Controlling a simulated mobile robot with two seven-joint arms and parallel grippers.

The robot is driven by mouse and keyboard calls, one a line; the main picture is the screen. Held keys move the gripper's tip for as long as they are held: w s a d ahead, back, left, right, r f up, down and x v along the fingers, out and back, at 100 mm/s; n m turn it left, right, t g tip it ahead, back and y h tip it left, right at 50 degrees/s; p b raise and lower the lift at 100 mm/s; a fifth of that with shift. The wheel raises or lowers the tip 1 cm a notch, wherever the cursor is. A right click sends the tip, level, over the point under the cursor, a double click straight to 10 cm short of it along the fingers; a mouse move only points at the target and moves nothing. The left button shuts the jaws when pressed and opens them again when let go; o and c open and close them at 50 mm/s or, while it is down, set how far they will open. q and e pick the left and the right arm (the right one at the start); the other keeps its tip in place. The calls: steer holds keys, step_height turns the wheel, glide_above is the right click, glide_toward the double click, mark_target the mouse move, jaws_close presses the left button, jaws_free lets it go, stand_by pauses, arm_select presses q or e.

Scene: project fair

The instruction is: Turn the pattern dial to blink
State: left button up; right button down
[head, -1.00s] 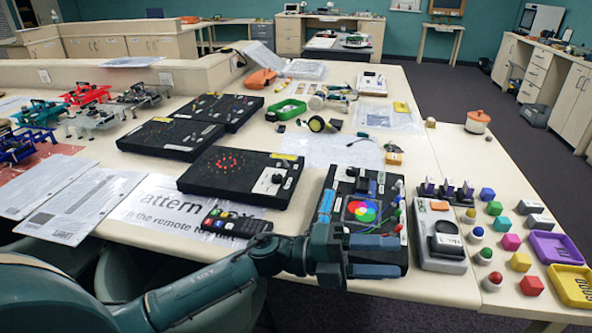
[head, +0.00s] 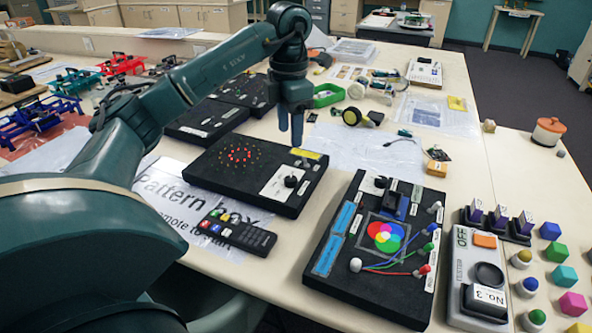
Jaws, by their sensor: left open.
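The pattern box (head: 215,176) is a black box lying on the table, with a cluster of lit red lights on its top. Its dial (head: 290,181) is a black knob on a white plate at the box's right side; the markings are too small to read. My left gripper (head: 290,136) points down beyond the dial, near the box's far right edge, with its two fingers a little apart and nothing between them. It looks to be above the box and apart from the dial. My right gripper is out of view.
A remote (head: 238,232) lies on the "Pattern box" sheet (head: 168,190) in front. A colour-mixing box (head: 330,290) with cables stands to the right, then a grey switch unit (head: 463,270).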

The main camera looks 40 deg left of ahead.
mark_target(291, 178)
arm_select(q)
step_height(291, 178, down, 12)
steer(key=shift+r+p, duration=0.15)
steer(key=shift+p, duration=0.2)
steer(key=c, duration=1)
